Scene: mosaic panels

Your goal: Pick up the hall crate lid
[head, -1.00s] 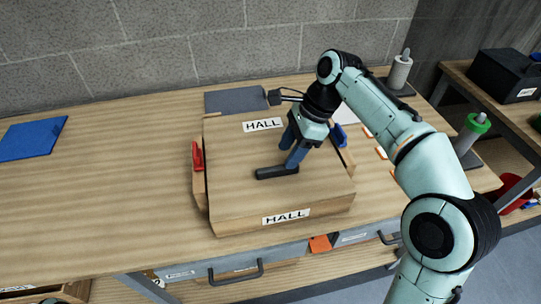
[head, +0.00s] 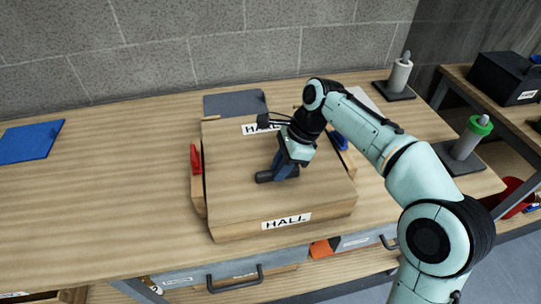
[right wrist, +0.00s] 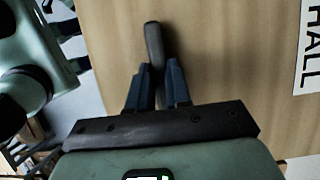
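The hall crate lid (head: 235,150) is a flat wooden panel with a HALL label at its front and back edges. It lies level on top of the crate, and it also fills much of the right wrist view (right wrist: 225,60). A dark bar handle (head: 264,177) stands at its middle. My right gripper (head: 284,172) is down at this handle. In the right wrist view its blue fingers are close together on either side of the handle (right wrist: 153,40) and appear shut on it. The fingers hide the handle's near part. My left gripper is not in view.
A red clamp (head: 196,158) sits at the crate's left side and a blue one (head: 341,141) at its right. A grey mat (head: 235,102) lies behind it. A blue mat (head: 30,141) lies far left. The bench (head: 110,190) between is clear.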

